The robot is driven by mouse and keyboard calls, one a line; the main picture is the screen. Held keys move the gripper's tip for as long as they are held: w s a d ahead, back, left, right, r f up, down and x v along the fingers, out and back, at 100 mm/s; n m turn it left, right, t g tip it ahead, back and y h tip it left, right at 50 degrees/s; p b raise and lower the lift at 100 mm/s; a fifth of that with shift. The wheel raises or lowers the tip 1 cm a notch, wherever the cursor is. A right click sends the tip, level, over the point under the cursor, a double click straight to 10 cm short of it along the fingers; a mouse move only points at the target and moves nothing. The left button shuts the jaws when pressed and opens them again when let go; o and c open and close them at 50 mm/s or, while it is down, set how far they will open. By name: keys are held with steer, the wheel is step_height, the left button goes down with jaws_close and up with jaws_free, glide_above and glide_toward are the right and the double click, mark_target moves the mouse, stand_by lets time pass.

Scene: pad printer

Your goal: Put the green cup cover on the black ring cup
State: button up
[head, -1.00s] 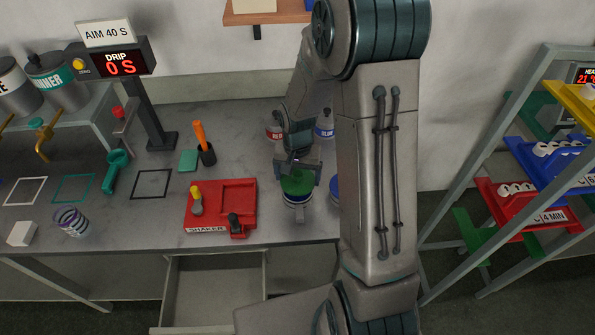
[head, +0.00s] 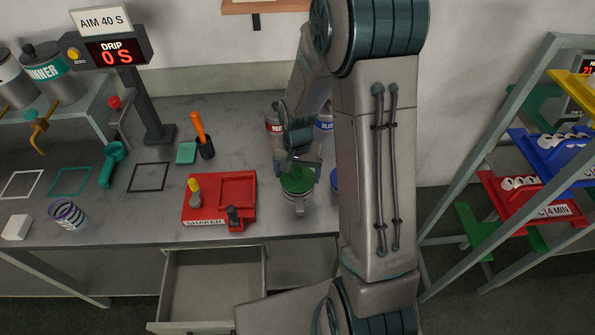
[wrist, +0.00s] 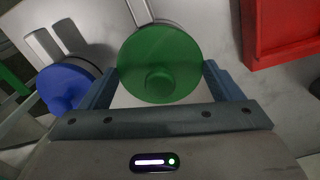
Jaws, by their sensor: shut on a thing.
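The green cup cover (head: 297,181) is between the fingers of my gripper (head: 298,166), which is shut on it. In the wrist view the green cover (wrist: 158,62) is a round disc with a central knob, flanked by both fingers (wrist: 160,85). A pale cup (head: 299,204) with its handle toward the front stands directly under the cover in the head view. The cover hides the cup's rim and most of its body, so I cannot tell its ring colour or whether the cover is fully seated.
A blue cover (wrist: 63,88) is close beside my gripper, partly hidden by my arm in the head view. A red shaker (head: 237,189) lies to the left. A striped cup (head: 68,215) stands at the far left. A drawer (head: 212,288) is open below the counter.

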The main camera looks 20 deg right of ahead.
steer(key=shift+f+b, duration=0.6)
steer(key=shift+b, duration=0.15)
stand_by(0.9)
steer(key=o, duration=0.8)
steer(key=shift+r+p, duration=2.35)
steer(key=shift+r, duration=1.15)
